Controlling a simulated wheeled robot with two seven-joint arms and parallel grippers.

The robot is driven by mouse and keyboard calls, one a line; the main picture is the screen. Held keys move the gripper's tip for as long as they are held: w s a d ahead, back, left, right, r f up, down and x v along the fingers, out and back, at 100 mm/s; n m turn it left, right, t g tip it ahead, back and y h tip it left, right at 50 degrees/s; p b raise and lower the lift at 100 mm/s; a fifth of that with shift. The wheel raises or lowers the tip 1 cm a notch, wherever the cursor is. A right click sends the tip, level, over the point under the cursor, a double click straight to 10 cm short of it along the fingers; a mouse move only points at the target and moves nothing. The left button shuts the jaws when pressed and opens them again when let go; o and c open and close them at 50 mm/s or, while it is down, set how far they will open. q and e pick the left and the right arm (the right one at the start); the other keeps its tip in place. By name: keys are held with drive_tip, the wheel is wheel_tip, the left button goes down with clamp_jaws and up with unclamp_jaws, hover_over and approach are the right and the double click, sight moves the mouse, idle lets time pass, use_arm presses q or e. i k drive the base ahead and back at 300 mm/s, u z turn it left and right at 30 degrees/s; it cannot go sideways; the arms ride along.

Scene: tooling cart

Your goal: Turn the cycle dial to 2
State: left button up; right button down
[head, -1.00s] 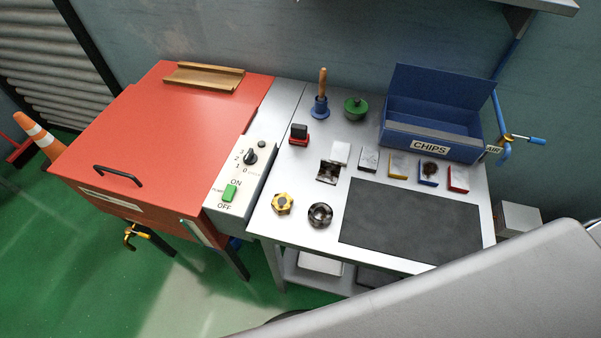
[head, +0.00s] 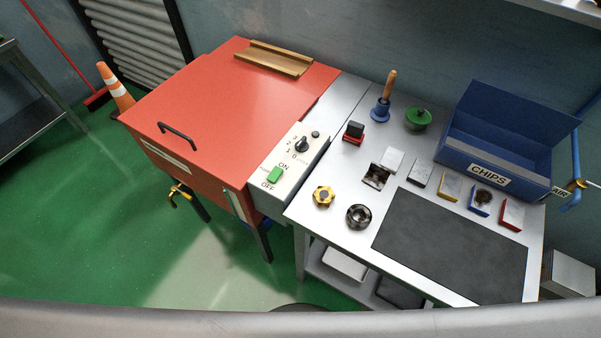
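The cycle dial (head: 302,145) is a small black knob on the pale control panel (head: 283,188) at the right side of the red machine. Small marks, including 0, 2 and 3, stand around it; its exact pointer setting is too small to read surely. Neither of my grippers shows in the head view.
The red machine lid (head: 230,95) has a black handle and a wooden tray (head: 273,59). Right of the panel, a metal bench (head: 330,239) bears a yellow nut (head: 323,196), a dark ring (head: 358,216), a blue chips box (head: 480,160) and a dark mat (head: 450,245).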

sight(302, 145)
drive_tip(key=z, duration=1.75)
drive_tip(key=k, duration=0.9)
drive_tip(key=u, duration=0.85)
